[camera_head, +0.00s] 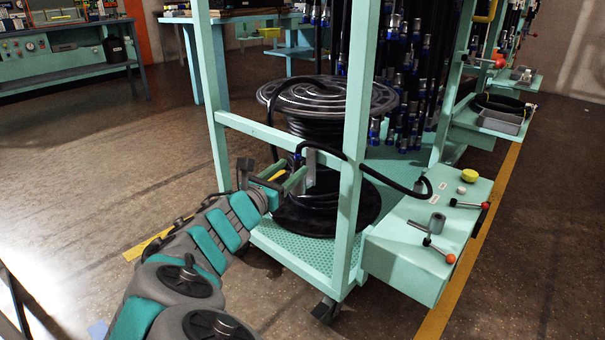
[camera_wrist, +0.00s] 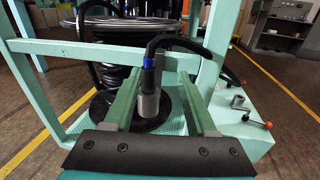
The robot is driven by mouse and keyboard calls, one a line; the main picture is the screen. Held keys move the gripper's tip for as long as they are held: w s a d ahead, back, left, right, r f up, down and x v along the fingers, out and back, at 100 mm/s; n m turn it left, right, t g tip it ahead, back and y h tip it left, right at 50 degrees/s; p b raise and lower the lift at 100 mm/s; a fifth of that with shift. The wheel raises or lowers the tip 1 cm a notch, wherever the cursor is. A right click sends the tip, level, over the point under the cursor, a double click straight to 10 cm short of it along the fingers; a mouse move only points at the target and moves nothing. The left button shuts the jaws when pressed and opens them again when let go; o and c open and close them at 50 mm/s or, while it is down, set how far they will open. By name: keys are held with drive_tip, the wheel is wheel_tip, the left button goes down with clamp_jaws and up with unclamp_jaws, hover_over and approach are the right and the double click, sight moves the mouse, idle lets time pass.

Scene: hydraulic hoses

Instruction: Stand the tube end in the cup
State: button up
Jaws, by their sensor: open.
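The tube end (camera_wrist: 149,75) is a metal fitting with a blue collar on a black hose. It points down in the wrist view, nearly upright. Its lower part meets the top of a short grey cylinder, which looks like the cup (camera_wrist: 149,106). I cannot tell how deep it sits inside. My gripper (camera_wrist: 152,85) is open, with one green finger on each side of the fitting and cup and a gap on both sides. In the head view my gripper (camera_head: 290,179) is at the cart's lower rail, and the fitting's blue collar (camera_head: 298,153) shows just above it.
A black hose reel (camera_head: 330,97) stands on the green cart (camera_head: 280,245) behind the rail. A cart post (camera_head: 353,150) rises just right of my gripper. A green box (camera_head: 415,255) with ball-ended levers juts out at right. Floor at left is clear.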

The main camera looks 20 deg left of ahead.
sight(296, 158)
drive_tip(key=shift+w+a+f+n+y, duration=0.2)
drive_tip(key=shift+w+a+n+y, duration=0.15)
drive_tip(key=shift+a, duration=0.3)
drive_tip(key=w, duration=0.4)
drive_tip(key=w+d, duration=0.1)
drive_tip(key=w, duration=0.1)
drive_tip(key=shift+w, duration=0.4)
clamp_jaws()
